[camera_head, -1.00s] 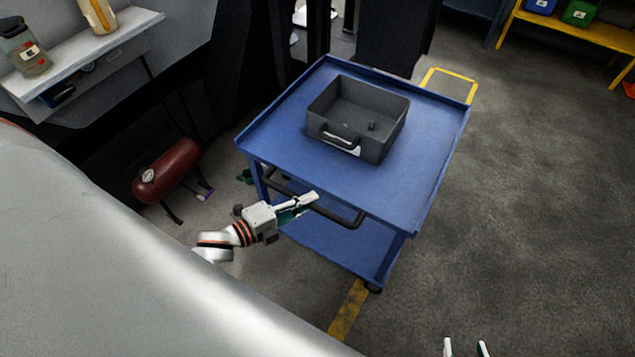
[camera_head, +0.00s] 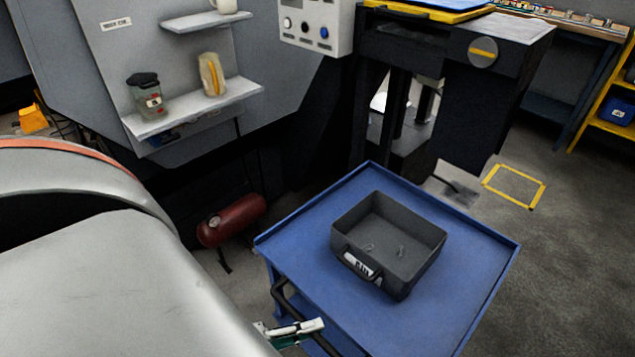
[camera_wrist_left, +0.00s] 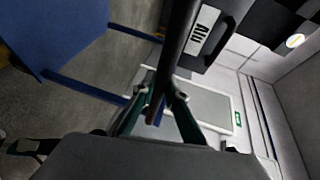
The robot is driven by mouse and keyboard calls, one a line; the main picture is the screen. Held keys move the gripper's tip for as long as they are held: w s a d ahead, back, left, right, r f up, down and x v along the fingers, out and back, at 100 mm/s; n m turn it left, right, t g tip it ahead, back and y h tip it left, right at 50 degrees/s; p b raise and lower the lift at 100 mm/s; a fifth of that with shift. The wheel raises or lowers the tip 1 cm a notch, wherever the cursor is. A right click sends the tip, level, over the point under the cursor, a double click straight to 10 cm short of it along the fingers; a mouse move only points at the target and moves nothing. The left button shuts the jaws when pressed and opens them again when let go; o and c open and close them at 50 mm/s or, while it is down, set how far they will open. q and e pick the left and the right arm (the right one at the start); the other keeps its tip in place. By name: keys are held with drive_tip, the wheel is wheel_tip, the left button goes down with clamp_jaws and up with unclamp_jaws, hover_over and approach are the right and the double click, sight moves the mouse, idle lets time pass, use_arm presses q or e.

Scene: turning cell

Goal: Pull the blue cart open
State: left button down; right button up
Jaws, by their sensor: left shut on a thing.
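The blue cart (camera_head: 450,290) stands low in the head view, its near side cut off by the bottom edge. A dark grey bin (camera_head: 418,268) with a handle and a white label sits on its top. The cart's dark bar handle (camera_head: 284,301) runs along the near left side. My left gripper (camera_head: 300,330) is shut on this handle. In the left wrist view the bar (camera_wrist_left: 172,62) passes between the fingertips (camera_wrist_left: 158,98); the exact contact is hard to see. My right gripper is not in view.
A dark machine (camera_head: 455,85) stands behind the cart, and a red tank (camera_head: 232,220) lies to its left. A wall shelf (camera_head: 195,108) holds a bottle and another item. A yellow floor square (camera_head: 514,187) lies beyond the cart. The floor to the right is clear.

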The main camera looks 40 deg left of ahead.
use_arm(q)
drive_tip(key=shift+s, duration=0.1)
drive_tip(key=c, duration=2)
unclamp_jaws()
drive_tip(key=shift+s, duration=0.1)
drive_tip(key=v, duration=1.2)
drive_tip(key=shift+r, duration=0.1)
